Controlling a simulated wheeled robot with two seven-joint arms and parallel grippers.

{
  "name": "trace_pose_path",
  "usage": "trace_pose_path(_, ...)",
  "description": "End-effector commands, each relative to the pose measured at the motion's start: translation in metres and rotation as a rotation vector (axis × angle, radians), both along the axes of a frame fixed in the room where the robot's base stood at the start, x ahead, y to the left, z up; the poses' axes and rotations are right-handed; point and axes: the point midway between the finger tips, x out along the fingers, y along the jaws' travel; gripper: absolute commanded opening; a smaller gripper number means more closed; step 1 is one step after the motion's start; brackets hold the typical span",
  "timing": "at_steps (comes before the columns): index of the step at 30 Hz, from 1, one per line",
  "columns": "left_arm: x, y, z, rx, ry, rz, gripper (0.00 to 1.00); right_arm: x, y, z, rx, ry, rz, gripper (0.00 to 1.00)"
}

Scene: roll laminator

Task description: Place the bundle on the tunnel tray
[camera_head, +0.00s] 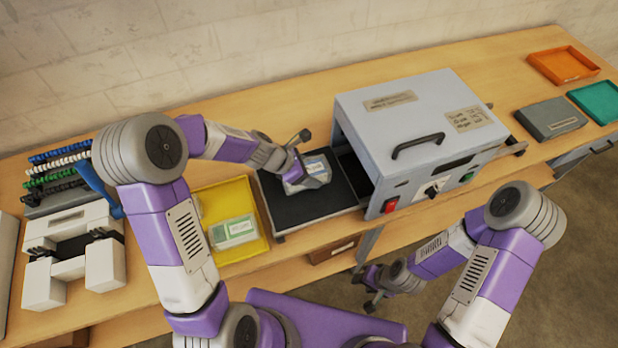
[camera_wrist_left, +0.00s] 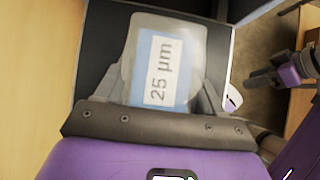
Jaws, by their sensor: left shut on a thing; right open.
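The bundle (camera_head: 317,168) is a clear packet with a blue and white label. In the left wrist view the bundle (camera_wrist_left: 165,68) reads "25 µm". My left gripper (camera_head: 300,172) is shut on it, over the back part of the black tunnel tray (camera_head: 300,210). I cannot tell whether the bundle touches the tray. The tray (camera_wrist_left: 103,35) also shows beneath the bundle in the left wrist view. My right gripper (camera_head: 372,288) is open and empty, low in front of the bench.
The grey laminator (camera_head: 405,125) stands right of the tray, its opening facing it. A yellow tray (camera_head: 258,243) with a green-labelled packet (camera_head: 233,231) lies to the left. A white device (camera_head: 75,255) and coloured combs (camera_head: 60,165) stand at far left. Orange (camera_head: 565,66) and green (camera_head: 600,100) trays are at far right.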

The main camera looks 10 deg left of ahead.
Motion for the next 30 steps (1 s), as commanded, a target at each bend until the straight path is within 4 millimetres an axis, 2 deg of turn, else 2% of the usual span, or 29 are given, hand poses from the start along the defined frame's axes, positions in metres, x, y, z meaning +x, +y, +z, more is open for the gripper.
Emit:
trace_pose_path(3, 0.0, 0.0, -0.022, -0.002, 0.005, 0.001, 0.29, 0.0, 0.0, -0.009, 0.0, 0.0, 0.0, 0.43)
trace_pose_path(5, 0.0, 0.0, -0.027, -0.002, 0.003, 0.002, 0.29, 0.0, 0.0, -0.011, 0.0, 0.0, 0.0, 0.43)
trace_pose_path(16, 0.0, 0.0, -0.03, -0.001, 0.001, 0.0, 0.29, 0.0, 0.0, -0.014, 0.0, 0.0, 0.0, 0.43)
trace_pose_path(17, 0.0, 0.0, -0.031, -0.001, 0.001, 0.0, 0.7, 0.0, 0.0, -0.014, 0.0, 0.0, 0.0, 0.43)
trace_pose_path(21, 0.0, 0.0, -0.03, -0.001, 0.001, 0.0, 0.91, 0.0, 0.0, -0.013, 0.0, 0.0, 0.0, 0.43)
trace_pose_path(22, 0.0, 0.0, -0.03, -0.001, 0.001, 0.0, 0.94, 0.0, 0.0, -0.013, 0.0, 0.0, 0.0, 0.43)
trace_pose_path(30, 0.0, 0.0, -0.029, -0.001, 0.001, 0.0, 0.94, 0.0, 0.0, -0.012, 0.0, 0.0, 0.0, 0.43)
